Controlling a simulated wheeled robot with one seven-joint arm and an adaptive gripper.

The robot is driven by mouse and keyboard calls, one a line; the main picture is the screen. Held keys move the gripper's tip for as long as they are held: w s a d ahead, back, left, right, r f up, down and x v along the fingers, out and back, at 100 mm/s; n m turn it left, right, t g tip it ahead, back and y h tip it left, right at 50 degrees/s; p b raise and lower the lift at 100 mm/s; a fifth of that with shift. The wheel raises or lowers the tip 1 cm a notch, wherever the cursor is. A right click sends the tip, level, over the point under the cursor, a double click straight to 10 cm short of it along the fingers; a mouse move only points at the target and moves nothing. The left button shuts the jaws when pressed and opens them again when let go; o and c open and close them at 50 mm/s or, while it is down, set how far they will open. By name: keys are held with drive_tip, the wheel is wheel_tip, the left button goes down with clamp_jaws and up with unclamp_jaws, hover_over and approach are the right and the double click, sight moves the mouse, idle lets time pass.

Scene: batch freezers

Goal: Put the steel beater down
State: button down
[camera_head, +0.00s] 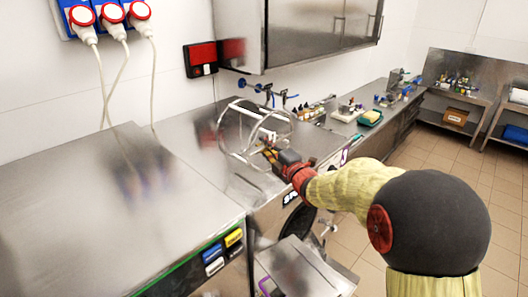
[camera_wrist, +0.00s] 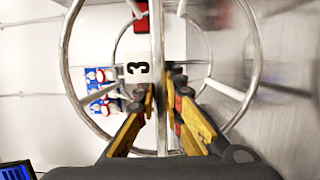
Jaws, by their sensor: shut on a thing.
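The steel beater (camera_head: 237,137) is an open cage of round metal bars with a white part inside. It is at the steel machine top (camera_head: 190,128) in the head view; I cannot tell whether it touches the surface. My gripper (camera_head: 270,153) is at the beater's near right side. Its yellow fingers (camera_wrist: 161,98) are shut on the central bar.
A bare steel top (camera_head: 75,220) lies at the left. A steel cabinet (camera_head: 320,35) hangs above and behind. Several small bottles (camera_head: 312,110) and a green-yellow sponge (camera_head: 370,118) stand on the counter to the right. Red plugs with cables (camera_head: 112,13) are on the left wall.

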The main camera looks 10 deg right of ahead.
drive_tip(key=f, duration=0.3)
drive_tip(key=shift+w+a+f+p, duration=0.1)
drive_tip(key=shift+w+f+p, duration=0.15)
drive_tip(key=shift+p, duration=0.1)
drive_tip(key=shift+f, duration=0.1)
drive_tip(key=c, duration=1.9)
unclamp_jaws()
